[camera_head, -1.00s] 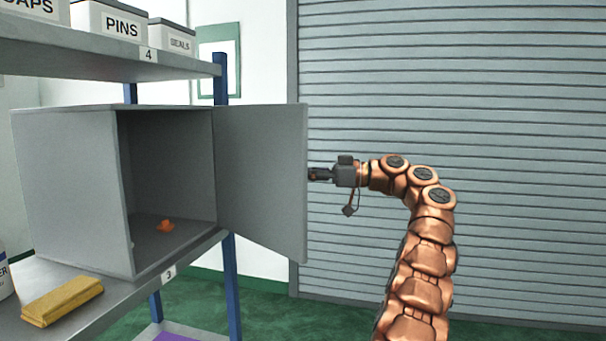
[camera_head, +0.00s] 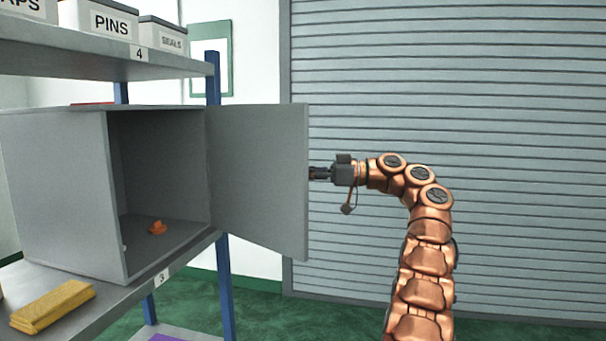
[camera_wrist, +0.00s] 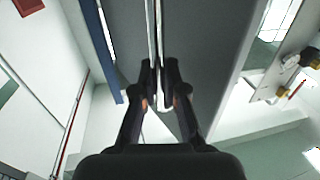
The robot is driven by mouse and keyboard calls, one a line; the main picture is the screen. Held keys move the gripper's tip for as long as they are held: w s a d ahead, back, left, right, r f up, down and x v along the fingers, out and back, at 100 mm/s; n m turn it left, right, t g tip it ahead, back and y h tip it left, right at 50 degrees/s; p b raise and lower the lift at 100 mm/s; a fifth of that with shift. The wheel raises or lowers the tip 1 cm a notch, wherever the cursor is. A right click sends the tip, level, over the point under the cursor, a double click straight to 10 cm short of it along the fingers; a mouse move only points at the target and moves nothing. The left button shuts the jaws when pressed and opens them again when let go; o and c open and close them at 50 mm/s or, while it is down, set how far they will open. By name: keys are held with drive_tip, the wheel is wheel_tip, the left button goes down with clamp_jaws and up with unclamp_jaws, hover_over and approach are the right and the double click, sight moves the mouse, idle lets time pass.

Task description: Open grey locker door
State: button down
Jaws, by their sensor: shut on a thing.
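The grey locker (camera_head: 62,190) stands on the shelf at the left in the head view. Its grey door (camera_head: 258,180) stands wide open, hinged on the right side of the opening, with its free edge toward the right. My gripper (camera_head: 314,173) is at that free edge; its fingertips are partly hidden by the door. In the wrist view my gripper (camera_wrist: 166,82) is shut on a thin pale upright bar, seemingly the door handle (camera_wrist: 154,35), beside the grey door panel (camera_wrist: 205,55).
The shelf (camera_head: 110,297) carries a folded yellow cloth (camera_head: 52,306) in front of the locker. Labelled bins (camera_head: 98,22) stand on the upper shelf. A blue post (camera_head: 224,285) stands below the door. A grey roller shutter (camera_head: 480,120) fills the right; the green floor there looks clear.

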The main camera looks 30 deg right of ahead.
drive_tip(key=shift+r, duration=0.1)
drive_tip(key=c, duration=1.2)
unclamp_jaws()
drive_tip(key=shift+s+a, duration=0.2)
drive_tip(key=shift+a, duration=0.2)
